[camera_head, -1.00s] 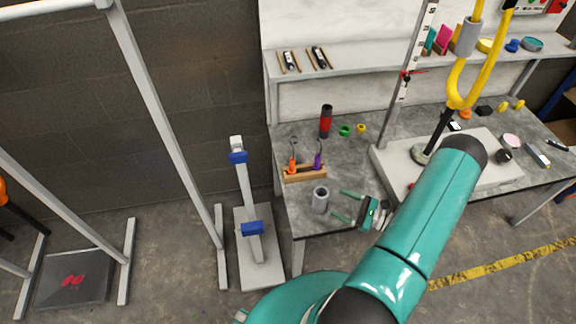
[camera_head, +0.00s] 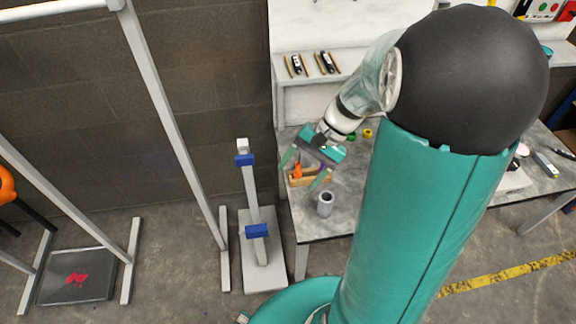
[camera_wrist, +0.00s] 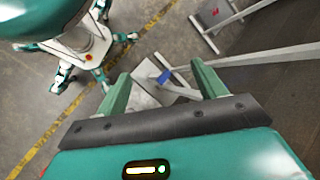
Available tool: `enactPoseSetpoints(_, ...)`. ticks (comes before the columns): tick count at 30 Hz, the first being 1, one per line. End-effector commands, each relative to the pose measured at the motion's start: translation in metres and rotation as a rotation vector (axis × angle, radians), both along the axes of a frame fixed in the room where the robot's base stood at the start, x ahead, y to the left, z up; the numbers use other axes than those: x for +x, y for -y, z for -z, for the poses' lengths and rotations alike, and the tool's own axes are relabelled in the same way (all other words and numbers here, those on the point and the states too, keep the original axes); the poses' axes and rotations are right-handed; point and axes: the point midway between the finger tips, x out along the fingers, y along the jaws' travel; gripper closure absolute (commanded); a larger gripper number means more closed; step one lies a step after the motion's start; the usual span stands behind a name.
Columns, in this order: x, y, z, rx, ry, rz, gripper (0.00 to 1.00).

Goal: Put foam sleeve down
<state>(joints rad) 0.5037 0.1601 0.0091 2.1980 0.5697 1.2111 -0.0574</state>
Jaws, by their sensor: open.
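The foam sleeve (camera_head: 325,204) is a short grey hollow cylinder. It stands upright near the front left corner of the workbench (camera_head: 318,233) in the head view. My gripper (camera_head: 302,170) is open and empty, raised above and left of the sleeve in the picture and apart from it. In the wrist view my gripper (camera_wrist: 160,74) shows two green fingers spread wide with nothing between them. The sleeve is not seen in the wrist view.
A wooden tool holder (camera_head: 310,180) is partly behind my fingers. A grey stand with blue clamps (camera_head: 257,231) is left of the bench. A shelf (camera_head: 305,82) runs behind. My arm hides much of the bench. Open floor lies in front.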

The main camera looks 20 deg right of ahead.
Motion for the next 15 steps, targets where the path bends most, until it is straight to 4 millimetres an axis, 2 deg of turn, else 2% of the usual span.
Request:
enactPoseSetpoints(1, -0.005, -0.009, -0.014, -0.056, 0.038, -0.050, 0.30)
enactPoseSetpoints(3, -0.012, -0.019, -0.028, -0.135, 0.087, -0.114, 0.30)
enactPoseSetpoints(15, -0.057, -0.059, -0.103, -0.542, 0.443, -0.430, 0.30)
